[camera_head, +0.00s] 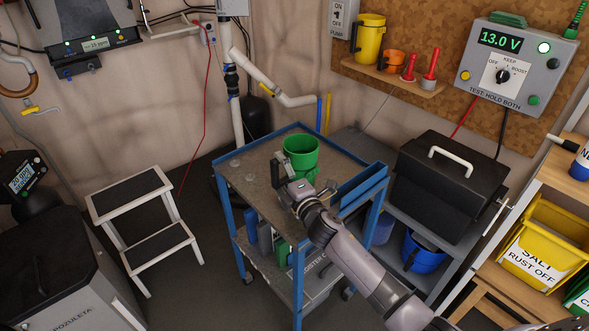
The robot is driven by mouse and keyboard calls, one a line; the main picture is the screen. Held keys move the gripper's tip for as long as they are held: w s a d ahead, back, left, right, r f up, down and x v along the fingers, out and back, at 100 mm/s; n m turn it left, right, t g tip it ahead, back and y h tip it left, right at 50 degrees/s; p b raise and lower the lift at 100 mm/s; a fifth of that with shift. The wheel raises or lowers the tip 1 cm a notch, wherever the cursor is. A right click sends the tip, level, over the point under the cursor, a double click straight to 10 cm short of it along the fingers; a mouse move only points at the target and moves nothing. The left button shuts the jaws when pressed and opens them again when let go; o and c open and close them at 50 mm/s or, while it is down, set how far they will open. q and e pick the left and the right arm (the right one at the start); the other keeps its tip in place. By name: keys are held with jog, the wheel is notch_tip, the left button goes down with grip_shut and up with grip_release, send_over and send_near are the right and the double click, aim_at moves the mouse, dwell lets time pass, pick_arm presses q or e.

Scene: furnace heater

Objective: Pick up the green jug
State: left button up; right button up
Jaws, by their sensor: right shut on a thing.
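The green jug (301,151) is upright over the top of the blue cart (243,181), near the cart's middle. My right gripper (284,168) is at the jug's near left side, its arm reaching in from the lower right. It is shut on the jug, seemingly at its handle side, which the fingers partly hide. I cannot tell whether the jug's base touches the cart top. My left gripper is not in view.
A step stool (130,196) stands left of the cart. A black box (447,187) with a white handle is to the right. A shelf (392,81) on the wall holds a yellow jug (369,40), an orange cup and red tools. A yellow bin (541,240) is at the far right.

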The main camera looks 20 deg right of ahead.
jog(key=c, duration=0.6)
jog(key=shift+c, duration=0.7)
jog(key=shift+r, duration=0.15)
